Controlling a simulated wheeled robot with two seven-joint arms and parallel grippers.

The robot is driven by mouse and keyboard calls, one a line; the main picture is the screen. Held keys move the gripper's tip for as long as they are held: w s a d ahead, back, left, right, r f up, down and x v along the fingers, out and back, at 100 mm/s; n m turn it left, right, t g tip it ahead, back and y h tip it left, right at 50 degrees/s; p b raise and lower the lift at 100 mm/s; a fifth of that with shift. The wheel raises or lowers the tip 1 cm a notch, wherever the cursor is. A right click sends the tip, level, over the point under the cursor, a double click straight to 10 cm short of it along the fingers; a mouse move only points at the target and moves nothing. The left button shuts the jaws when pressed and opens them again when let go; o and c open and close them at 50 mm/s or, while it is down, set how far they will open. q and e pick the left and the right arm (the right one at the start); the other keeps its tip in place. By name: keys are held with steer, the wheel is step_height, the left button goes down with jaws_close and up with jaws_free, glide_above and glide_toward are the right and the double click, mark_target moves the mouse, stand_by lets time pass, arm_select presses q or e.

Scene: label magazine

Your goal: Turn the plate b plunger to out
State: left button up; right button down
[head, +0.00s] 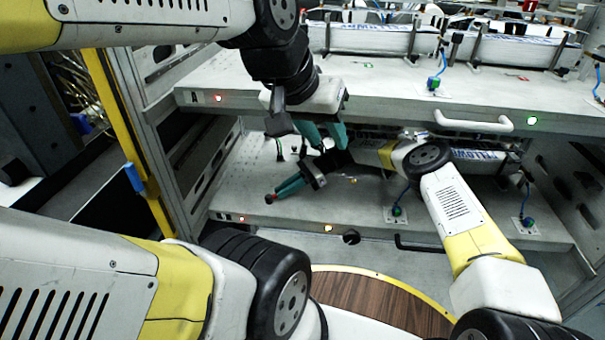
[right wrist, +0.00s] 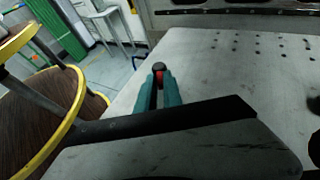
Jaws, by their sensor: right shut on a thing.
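The lower plate (head: 335,205), which I take to be plate b, is a grey shelf below the plate marked A. Its plunger (head: 269,198) is a small dark knob with red at the plate's front left; the right wrist view shows its black cap and red part (right wrist: 158,70). My right gripper (head: 281,191) reaches across from the right and is shut on the plunger, with teal fingers (right wrist: 160,88) on either side. The plunger's lower part is hidden. My left gripper (head: 327,145) hangs above the lower plate, its teal fingers apart and empty.
The upper plate (head: 400,80) carries a white handle (head: 473,122) and long white packs (head: 370,38). The lower plate has a black handle (head: 420,246), small lit lamps (head: 328,227) and a blue-hosed fitting (head: 397,213). A yellow post (head: 130,150) stands left.

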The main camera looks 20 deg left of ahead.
steer(key=shift+w, duration=0.1)
steer(key=c, duration=1.5)
jaws_free()
steer(key=v, duration=0.7)
steer(key=shift+w+d+r, duration=0.1)
steer(key=shift+w+d, duration=0.15)
steer(key=shift+d, duration=0.05)
